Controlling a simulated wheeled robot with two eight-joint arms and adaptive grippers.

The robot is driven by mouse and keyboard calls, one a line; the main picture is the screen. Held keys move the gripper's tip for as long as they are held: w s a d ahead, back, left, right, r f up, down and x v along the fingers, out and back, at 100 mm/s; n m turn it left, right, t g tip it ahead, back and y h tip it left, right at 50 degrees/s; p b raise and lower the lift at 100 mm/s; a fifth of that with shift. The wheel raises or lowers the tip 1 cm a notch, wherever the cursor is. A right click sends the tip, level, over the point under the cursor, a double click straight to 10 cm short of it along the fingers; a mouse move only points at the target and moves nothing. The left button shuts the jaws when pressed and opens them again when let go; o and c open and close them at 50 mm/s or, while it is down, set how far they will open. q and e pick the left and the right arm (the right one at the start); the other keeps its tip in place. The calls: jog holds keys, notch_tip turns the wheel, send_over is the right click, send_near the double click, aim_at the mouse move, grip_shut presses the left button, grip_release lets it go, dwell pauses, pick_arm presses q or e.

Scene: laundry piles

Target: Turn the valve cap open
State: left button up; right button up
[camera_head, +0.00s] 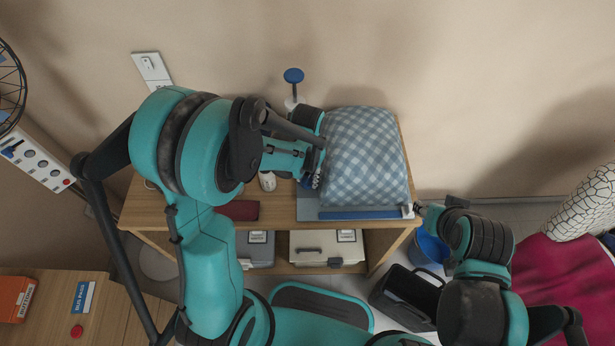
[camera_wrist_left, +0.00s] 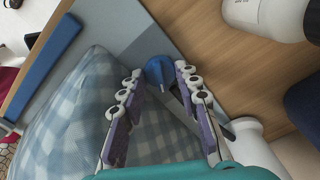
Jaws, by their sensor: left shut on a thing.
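A blue valve cap (camera_wrist_left: 160,70) sits between the fingertips of my left gripper (camera_wrist_left: 158,78) in the left wrist view. The left gripper is shut on it. In the head view this gripper (camera_head: 313,182) is at the left edge of a blue-white checked pillow (camera_head: 366,155) and mostly hides the cap.
The wooden table (camera_head: 150,205) holds a white bottle (camera_head: 267,181), a dark red item (camera_head: 238,210) and a blue-topped pump (camera_head: 293,76) at the back. Boxes (camera_head: 328,247) stand on the shelf below. A blue bucket (camera_head: 430,250) and a black case (camera_head: 403,296) are at right.

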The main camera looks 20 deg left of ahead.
aim_at(307, 180)
dwell(0.3)
pick_arm(q)
jog(key=o, duration=1.2)
jog(key=shift+c, duration=0.2)
notch_tip(307, 180, up, 12)
